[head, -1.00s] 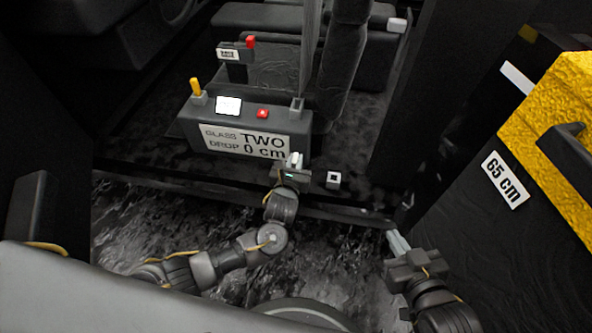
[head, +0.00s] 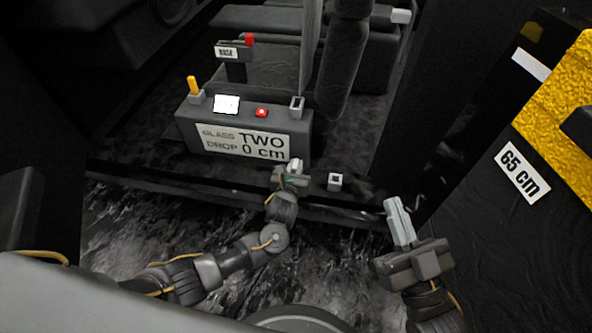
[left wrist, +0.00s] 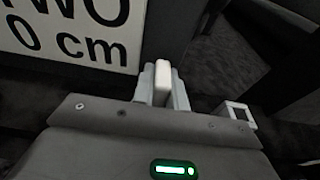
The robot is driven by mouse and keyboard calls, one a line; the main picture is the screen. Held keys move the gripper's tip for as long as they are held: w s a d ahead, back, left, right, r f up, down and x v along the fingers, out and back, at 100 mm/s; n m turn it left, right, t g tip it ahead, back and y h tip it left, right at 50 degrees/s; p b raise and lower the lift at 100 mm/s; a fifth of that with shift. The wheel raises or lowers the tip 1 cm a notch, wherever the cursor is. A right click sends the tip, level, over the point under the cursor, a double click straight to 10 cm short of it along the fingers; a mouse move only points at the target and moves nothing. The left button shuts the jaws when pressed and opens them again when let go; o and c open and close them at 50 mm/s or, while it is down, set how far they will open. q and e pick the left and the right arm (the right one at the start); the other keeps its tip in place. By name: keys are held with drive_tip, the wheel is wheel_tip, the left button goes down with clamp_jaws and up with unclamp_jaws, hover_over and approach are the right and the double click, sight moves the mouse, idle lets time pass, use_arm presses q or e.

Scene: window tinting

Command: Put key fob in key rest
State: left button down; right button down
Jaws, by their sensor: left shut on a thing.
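My left gripper (head: 295,165) is shut on a small white block that looks like the key fob (left wrist: 162,83). The fob stands upright between the fingertips, in front of the console's lower right corner. A small square holder with a pale rim and dark opening, which looks like the key rest (head: 335,181), is just right of the gripper and apart from it. The holder also shows in the left wrist view (left wrist: 240,114), right of the fob. My right gripper (head: 399,220) looks shut and empty, its pale fingers close together, lower right of the holder.
A dark console (head: 185,137) labelled "GLASS DROP TWO 0 cm" stands behind my left gripper. It carries a yellow lever (head: 193,86), a red button (head: 261,112) and a square socket (head: 297,105). A dark panel labelled "65 cm" (head: 522,172) stands at the right.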

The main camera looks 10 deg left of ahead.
sight(294, 171)
use_arm(q)
drive_tip(key=shift+f, duration=0.2)
use_arm(e)
drive_tip(key=shift+d+r+t, duration=0.2)
drive_tip(key=shift+r+t, duration=0.05)
drive_tip(key=shift+t, duration=0.05)
use_arm(q)
drive_tip(key=c, duration=1.4)
unclamp_jaws()
